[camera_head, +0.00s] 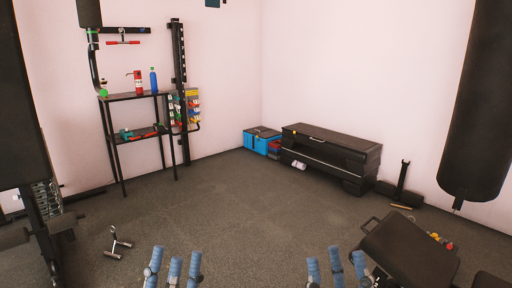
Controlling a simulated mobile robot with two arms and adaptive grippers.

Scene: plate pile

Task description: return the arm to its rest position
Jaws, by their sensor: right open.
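My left gripper (175,261) shows at the bottom edge, left of the middle. Its blue-grey fingers point up and stand apart with nothing between them. My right gripper (336,262) shows at the bottom edge, right of the middle. Its fingers are also spread and empty. Both grippers appear over the dark floor, apart from each other. My arms behind them are mostly out of the picture.
A black bench (330,145) stands at the back wall beside a blue box (256,144). A shelf rack (135,97) holds a bottle and other items. A punching bag (478,110) hangs at right above a dark padded seat (410,250). The middle floor is clear.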

